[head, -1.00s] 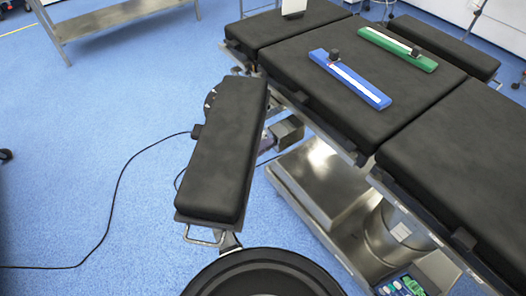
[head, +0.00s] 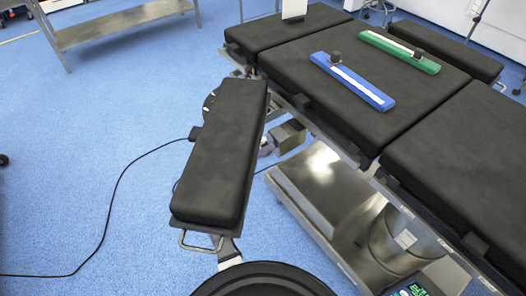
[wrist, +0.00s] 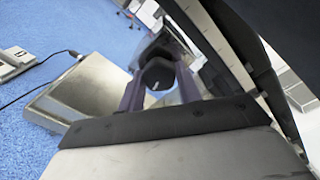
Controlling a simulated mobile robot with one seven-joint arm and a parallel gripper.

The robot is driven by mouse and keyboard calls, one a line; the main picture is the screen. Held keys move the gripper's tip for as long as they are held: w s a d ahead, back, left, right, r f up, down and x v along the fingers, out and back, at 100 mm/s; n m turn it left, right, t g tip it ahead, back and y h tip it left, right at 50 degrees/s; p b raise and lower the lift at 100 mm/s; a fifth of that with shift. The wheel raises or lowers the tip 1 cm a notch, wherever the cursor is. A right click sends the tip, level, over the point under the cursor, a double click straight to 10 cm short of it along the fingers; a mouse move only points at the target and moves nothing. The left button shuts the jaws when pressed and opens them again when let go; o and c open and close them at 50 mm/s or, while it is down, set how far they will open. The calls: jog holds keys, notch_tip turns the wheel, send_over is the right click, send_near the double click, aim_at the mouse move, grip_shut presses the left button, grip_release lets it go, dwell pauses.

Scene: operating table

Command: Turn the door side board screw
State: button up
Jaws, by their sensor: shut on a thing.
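The black padded side board (head: 220,150) angles out from the left side of the operating table (head: 430,150) in the head view. In the wrist view its dark edge (wrist: 165,118) and grey underside cross the bottom. The screw is a dark rounded knob (wrist: 157,72) in the middle of the wrist view, beside the table's metal side. The purple-grey fingers of my gripper (wrist: 160,90) stand on both sides of it, shut on it. The exact contact is dark and hard to make out. In the head view the board hides most of the screw and gripper.
A blue bar (head: 350,80) and a green bar (head: 400,51) lie on the table pad. The table's metal base (head: 320,180) stands below. A metal shelf (head: 115,20) stands at the back left; open floor lies left.

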jog(key=o, duration=1)
jog(key=shift+s+a, duration=0.1)
jog(key=shift+a, duration=0.05)
jog(key=v, duration=1.3)
jog(key=shift+s+a, duration=0.2)
